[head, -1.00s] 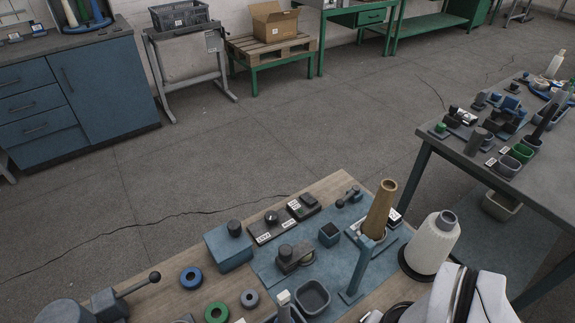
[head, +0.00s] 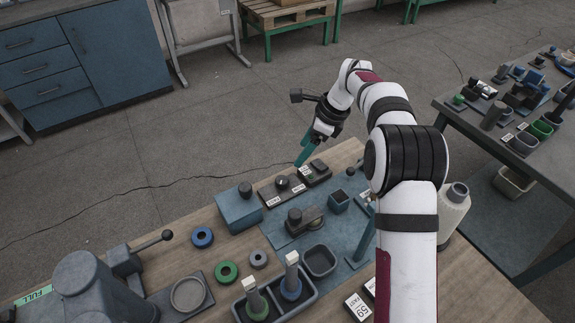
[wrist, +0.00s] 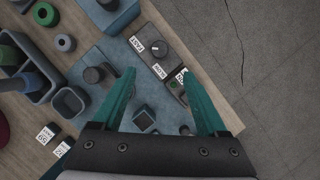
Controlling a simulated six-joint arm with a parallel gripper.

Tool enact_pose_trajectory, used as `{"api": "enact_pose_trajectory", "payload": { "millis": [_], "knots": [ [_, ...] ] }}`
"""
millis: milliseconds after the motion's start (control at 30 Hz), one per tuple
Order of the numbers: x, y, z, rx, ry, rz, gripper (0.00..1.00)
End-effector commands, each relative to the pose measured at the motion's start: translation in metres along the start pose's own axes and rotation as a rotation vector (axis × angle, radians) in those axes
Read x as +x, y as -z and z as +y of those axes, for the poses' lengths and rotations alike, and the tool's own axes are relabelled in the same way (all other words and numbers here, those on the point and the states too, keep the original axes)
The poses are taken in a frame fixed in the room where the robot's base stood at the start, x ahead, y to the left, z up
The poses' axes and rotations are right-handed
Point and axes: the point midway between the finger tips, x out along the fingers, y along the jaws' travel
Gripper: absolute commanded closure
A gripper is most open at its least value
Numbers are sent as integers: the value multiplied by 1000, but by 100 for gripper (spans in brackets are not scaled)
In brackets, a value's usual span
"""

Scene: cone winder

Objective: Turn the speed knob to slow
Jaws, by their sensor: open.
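The speed knob (head: 282,183) is a round black knob on a dark plate near the far edge of the bench. It also shows in the wrist view (wrist: 159,51), with a FAST label (wrist: 137,45) to its left and a SLOW label (wrist: 158,71) below it. The knob has a small light mark; I cannot tell exactly where it points. My gripper (head: 304,158) has teal fingers and hangs above and beyond the knob plate in the head view. In the wrist view my gripper (wrist: 157,74) is open and empty, apart from the knob.
A dark switch box (head: 317,172) stands right beside the knob plate. A blue block with a black knob (head: 238,207) is to the left. Open floor lies beyond the bench.

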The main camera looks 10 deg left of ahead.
Motion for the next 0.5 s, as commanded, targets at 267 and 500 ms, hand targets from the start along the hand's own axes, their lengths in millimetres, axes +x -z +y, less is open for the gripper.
{"api": "enact_pose_trajectory", "payload": {
  "millis": [267,500],
  "knots": [
    [83,1,2,0,-5,1,24],
    [129,1,1,-2,-2,1,24]
  ]
}}
